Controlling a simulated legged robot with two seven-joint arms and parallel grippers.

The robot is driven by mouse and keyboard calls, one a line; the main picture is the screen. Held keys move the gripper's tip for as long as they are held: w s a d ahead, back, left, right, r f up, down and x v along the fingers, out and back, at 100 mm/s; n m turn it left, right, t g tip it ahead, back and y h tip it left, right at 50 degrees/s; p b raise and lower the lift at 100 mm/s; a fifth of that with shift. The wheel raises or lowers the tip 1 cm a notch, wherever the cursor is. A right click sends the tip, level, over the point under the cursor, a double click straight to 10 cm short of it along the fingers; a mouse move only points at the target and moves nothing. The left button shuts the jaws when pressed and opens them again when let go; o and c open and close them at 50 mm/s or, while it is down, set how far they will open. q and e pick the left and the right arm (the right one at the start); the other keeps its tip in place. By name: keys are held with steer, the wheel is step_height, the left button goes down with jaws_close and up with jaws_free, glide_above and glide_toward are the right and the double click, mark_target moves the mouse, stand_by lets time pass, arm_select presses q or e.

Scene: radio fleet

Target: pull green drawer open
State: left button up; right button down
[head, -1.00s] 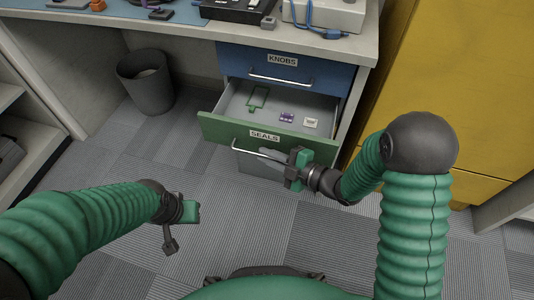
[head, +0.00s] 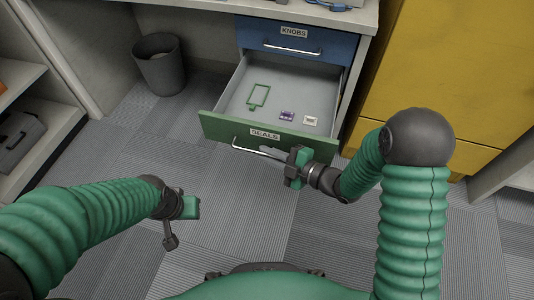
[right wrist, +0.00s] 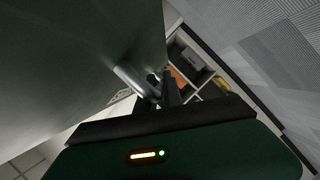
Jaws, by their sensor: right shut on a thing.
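The green drawer (head: 225,128), labelled SEALS, is pulled well out below the blue KNOBS drawer (head: 331,47), which is closed. Inside lie a green rectangular frame (head: 259,94), a small purple part (head: 287,116) and a small white part (head: 310,121). My right gripper (head: 285,158) is shut on the silver handle (head: 243,148) of the green drawer, at its right part. In the right wrist view the handle (right wrist: 128,76) runs between the fingers (right wrist: 162,88) beside the dark green drawer front. My left gripper (head: 183,207) hangs empty over the floor; its fingers are too unclear to judge.
A grey bin (head: 160,65) stands on the floor left of the drawers. A yellow cabinet (head: 455,80) stands close on the right. The white workbench top (head: 280,14) is above. Open shelves (head: 35,110) are at the far left. The carpet in front is clear.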

steer(key=shift+d+f, duration=0.25)
steer(key=shift+d, duration=0.05)
steer(key=c, duration=1.8)
jaws_free()
steer(key=shift+o, duration=0.2)
steer(key=shift+r, duration=0.1)
steer(key=shift+w+a+r, duration=0.1)
steer(key=shift+a, duration=0.1)
